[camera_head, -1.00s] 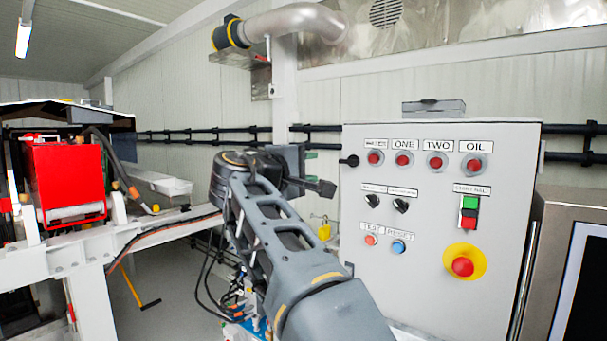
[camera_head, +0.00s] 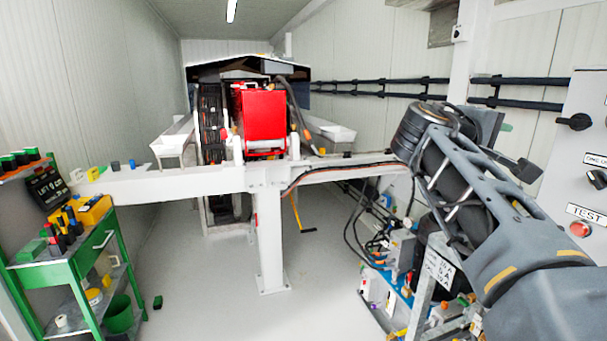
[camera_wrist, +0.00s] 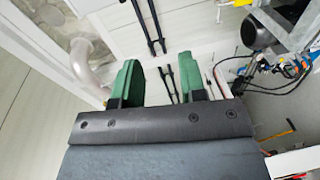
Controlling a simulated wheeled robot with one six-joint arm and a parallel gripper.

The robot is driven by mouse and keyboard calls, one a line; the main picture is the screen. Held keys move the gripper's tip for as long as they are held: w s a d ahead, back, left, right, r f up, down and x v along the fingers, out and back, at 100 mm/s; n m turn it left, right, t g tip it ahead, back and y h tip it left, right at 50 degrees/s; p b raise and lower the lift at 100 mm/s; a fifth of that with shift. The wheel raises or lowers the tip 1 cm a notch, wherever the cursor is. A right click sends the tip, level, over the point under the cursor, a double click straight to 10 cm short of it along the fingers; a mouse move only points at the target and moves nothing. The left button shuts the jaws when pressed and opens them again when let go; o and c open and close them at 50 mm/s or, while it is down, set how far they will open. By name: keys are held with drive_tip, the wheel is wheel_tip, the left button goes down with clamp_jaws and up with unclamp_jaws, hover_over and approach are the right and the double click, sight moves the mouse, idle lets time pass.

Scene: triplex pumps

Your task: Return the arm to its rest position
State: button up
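My arm (camera_head: 455,185) rises from the lower right of the head view, bent, with its wrist raised in front of the wall rails. My gripper (camera_head: 512,148) is at its far end, seen from behind and partly hidden by the wrist. In the wrist view, my gripper (camera_wrist: 160,82) has two green fingers standing well apart. Nothing is between them and it holds nothing. Wall, black rails and a pipe lie beyond the fingers.
The grey control panel (camera_head: 578,155) is cut off at the right edge, near my gripper. A white beam (camera_head: 225,180) with a post crosses the middle, below a red pump block (camera_head: 263,120). A green tool cart (camera_head: 75,270) stands left.

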drive_tip(key=a+f+y, duration=0.4)
drive_tip(key=f+y, duration=0.1)
drive_tip(key=f, duration=0.7)
drive_tip(key=a+f+y, duration=0.4)
drive_tip(key=f, duration=0.7)
drive_tip(key=s+a+f+m+g+y, duration=0.1)
drive_tip(key=s+a+f+y, duration=0.2)
drive_tip(key=s+a+f, duration=0.2)
drive_tip(key=s+a+f+m+g+y, duration=0.1)
drive_tip(key=s+a+f+y, duration=0.3)
drive_tip(key=f, duration=0.7)
drive_tip(key=shift+s+a+m+p, duration=0.5)
drive_tip(key=shift+s+a, duration=0.55)
drive_tip(key=shift+a, duration=0.2)
